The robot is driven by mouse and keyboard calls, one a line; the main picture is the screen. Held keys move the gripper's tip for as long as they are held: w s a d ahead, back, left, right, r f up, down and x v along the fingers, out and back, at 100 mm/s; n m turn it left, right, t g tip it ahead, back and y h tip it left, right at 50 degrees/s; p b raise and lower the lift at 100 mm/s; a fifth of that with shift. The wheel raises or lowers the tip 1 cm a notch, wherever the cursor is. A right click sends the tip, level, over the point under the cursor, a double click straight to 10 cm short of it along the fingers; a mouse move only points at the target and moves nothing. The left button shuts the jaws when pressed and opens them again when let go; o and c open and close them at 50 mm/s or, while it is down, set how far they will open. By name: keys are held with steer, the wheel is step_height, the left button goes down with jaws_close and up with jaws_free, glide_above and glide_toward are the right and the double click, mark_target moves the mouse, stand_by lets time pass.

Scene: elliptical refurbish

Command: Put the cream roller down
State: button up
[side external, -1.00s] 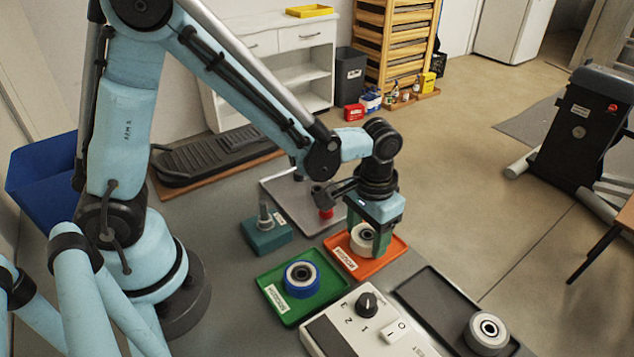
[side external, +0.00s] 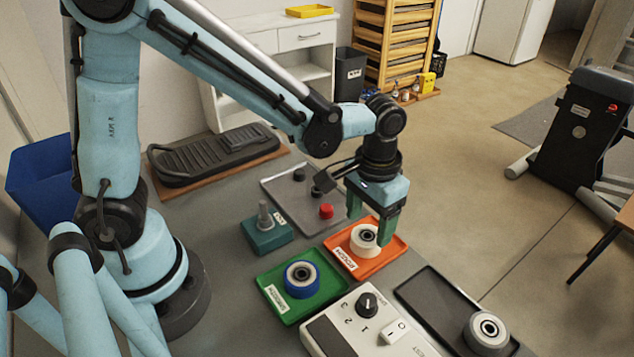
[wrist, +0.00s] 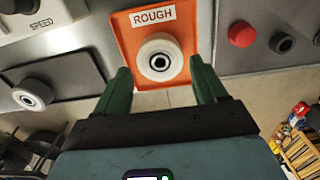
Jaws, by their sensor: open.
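The cream roller (side external: 365,239) lies flat in the orange tray (side external: 384,256), with its dark hub facing up. The wrist view shows the roller (wrist: 160,62) below the "ROUGH" label of the orange tray (wrist: 126,42). My gripper (side external: 375,222) is open and empty, raised above the roller and apart from it. In the wrist view its green fingers (wrist: 160,82) are spread wide, with the roller seen between and beyond their tips.
A green tray (side external: 316,308) holds a blue-rimmed roller (side external: 301,278). A grey roller (side external: 487,332) sits in a dark tray (side external: 434,291). A control box (side external: 342,331) with a knob stands in front. A teal block with a post (side external: 266,235) and a grey tray with a red knob (side external: 326,211) are close by.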

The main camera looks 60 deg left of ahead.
step_height(320, 180, up, 8)
steer(key=s+a+r+t, duration=0.1)
steer(key=s+a+t, duration=0.4)
steer(key=a, duration=0.5)
steer(key=shift+s+a+t, duration=0.25)
steer(key=shift+s+t, duration=0.05)
steer(key=shift+t, duration=0.8)
